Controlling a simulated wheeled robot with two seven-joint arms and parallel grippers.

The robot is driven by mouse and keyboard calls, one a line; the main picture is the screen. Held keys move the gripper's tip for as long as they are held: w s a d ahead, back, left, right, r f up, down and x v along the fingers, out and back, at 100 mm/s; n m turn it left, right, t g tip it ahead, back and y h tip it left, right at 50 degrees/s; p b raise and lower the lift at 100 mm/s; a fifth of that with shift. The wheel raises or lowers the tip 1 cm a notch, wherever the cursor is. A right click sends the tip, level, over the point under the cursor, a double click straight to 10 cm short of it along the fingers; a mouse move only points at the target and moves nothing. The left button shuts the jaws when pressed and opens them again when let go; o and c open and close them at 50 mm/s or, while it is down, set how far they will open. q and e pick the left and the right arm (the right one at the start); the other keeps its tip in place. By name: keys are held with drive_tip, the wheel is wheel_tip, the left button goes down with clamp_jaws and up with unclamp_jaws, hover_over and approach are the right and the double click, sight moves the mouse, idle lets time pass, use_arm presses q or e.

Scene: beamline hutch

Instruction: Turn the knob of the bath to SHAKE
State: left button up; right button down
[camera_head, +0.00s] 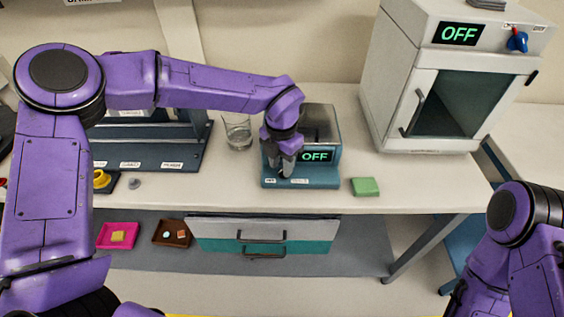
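The bath (325,179) is a small teal and steel box on the bench, and its display (315,156) reads OFF. My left gripper (282,172) points down at the left part of the bath's front, beside the display. The bath's knob is hidden behind the gripper's fingers. I cannot tell whether the fingers touch the knob or are closed on it. Small labels show on the front lip of the bath, too small to read. My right gripper is out of view; only part of my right arm shows at the lower right.
A glass beaker (238,133) stands just left of the bath, and a green block (365,187) lies to its right. A large oven (398,88) with a blue knob (517,41) also reads OFF. Pink (104,239) and brown (160,238) trays sit on the lower shelf.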

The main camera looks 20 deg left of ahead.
use_arm(q)
drive_tip(key=shift+f, duration=0.4)
drive_tip(key=shift+d, duration=0.15)
drive_tip(key=shift+s, duration=0.15)
clamp_jaws()
